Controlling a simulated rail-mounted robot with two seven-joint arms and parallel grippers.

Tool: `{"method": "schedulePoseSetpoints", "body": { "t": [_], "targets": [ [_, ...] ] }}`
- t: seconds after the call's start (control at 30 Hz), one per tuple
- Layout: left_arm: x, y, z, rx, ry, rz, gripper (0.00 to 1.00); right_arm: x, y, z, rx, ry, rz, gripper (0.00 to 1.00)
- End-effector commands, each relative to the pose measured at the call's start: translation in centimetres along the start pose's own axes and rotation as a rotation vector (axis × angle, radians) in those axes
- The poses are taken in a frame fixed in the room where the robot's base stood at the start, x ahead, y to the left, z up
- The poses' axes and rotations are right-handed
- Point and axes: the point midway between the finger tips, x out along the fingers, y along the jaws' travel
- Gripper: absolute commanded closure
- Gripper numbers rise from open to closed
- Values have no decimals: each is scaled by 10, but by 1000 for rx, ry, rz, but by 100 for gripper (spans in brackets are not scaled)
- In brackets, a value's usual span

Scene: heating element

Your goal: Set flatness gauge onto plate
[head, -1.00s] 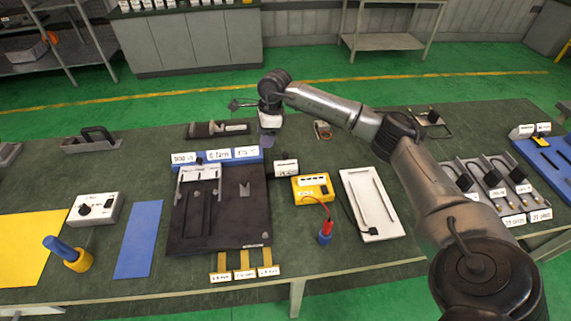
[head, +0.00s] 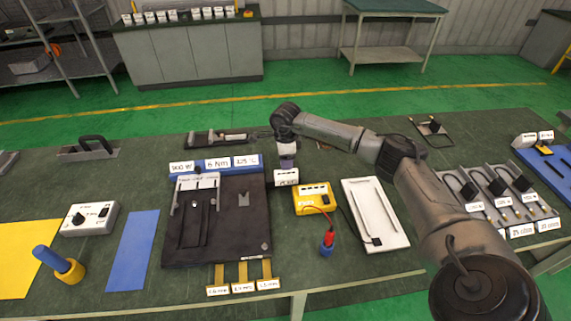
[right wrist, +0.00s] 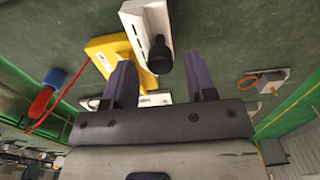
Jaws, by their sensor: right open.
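A small white block with a label, which I take for the flatness gauge (head: 286,178), stands just right of the dark plate. In the right wrist view the gauge (right wrist: 147,25) is a white bar with a black round part. The dark flat plate (head: 255,222) lies left of it, with a slotted lighter bracket on top. My right gripper (head: 287,162) is above and just behind the gauge. In the wrist view its fingers (right wrist: 160,80) are apart, with nothing seen gripped between them. My left gripper is not in view.
A yellow meter (head: 314,198) with a red-and-blue probe (head: 327,244) stands close right of the gauge. A white grooved tray (head: 352,200) lies further right. A blue block with labels (head: 215,168) borders the plate's back edge. Yellow strips (head: 243,272) lie in front.

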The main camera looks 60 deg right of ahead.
Motion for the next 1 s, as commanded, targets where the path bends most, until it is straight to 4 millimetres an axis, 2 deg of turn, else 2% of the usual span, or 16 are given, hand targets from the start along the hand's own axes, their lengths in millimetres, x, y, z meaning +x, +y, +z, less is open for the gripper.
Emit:
{"method": "schedulePoseSetpoints", "body": {
  "t": [0.1,0.23,0.63,1.0],
  "targets": [
    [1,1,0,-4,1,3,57,12,0,0,0,0,0,49],
    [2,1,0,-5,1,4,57,20,0,0,0,0,0,49],
    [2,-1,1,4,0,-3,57,22,0,0,0,-1,-1,50],
    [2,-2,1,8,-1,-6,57,22,0,0,0,-1,-2,85]
  ]
}}
